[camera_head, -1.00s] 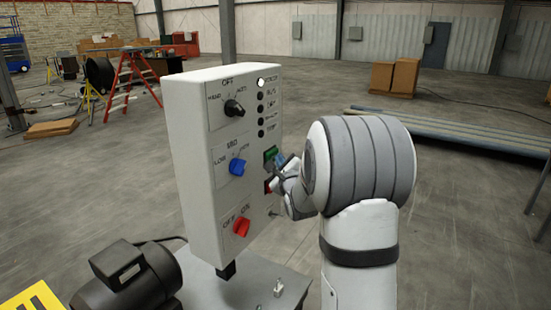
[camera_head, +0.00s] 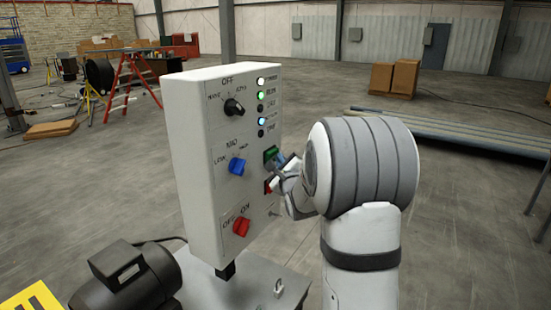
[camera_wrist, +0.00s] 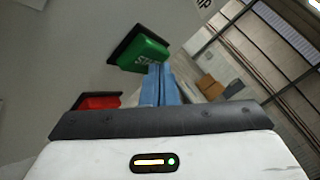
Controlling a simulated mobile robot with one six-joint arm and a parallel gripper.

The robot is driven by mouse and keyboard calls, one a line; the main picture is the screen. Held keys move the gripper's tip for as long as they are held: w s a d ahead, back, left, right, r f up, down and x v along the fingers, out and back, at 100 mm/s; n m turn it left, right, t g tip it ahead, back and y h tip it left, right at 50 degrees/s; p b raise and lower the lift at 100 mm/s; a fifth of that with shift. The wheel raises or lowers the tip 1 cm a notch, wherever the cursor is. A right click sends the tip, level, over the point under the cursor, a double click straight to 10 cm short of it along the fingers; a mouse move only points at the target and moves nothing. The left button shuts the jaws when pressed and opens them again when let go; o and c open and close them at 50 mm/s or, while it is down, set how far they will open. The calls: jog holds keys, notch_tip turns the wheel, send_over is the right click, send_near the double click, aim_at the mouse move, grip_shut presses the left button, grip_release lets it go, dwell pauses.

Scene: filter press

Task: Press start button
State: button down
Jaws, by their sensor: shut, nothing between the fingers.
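The green start button (camera_head: 270,153) is on the right part of the white control panel (camera_head: 190,150). In the wrist view the green button (camera_wrist: 146,54) carries partly hidden white lettering. My gripper (camera_head: 283,158) is at the green button, and in the wrist view its blue fingers (camera_wrist: 158,72) are together with their tips at the button's lower edge. They look to be touching it or very near; I cannot tell which. The red button (camera_wrist: 98,101) is below the green one, partly hidden by my gripper in the head view. White, green and blue lamps (camera_head: 261,95) are lit.
The panel also has a black knob (camera_head: 234,108), a blue knob (camera_head: 237,166) and a red knob (camera_head: 242,227). A dark motor (camera_head: 125,272) stands at lower left. Metal beams (camera_head: 450,133) lie on the floor behind my arm.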

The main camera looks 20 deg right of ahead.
jog(key=shift+s+d, duration=0.35)
jog(key=shift+s, duration=0.15)
jog(key=s+d, duration=0.1)
jog(key=s, duration=0.1)
jog(key=s+d+b, duration=0.1)
jog(key=s+d, duration=0.1)
dwell(0.4)
dwell(0.6)
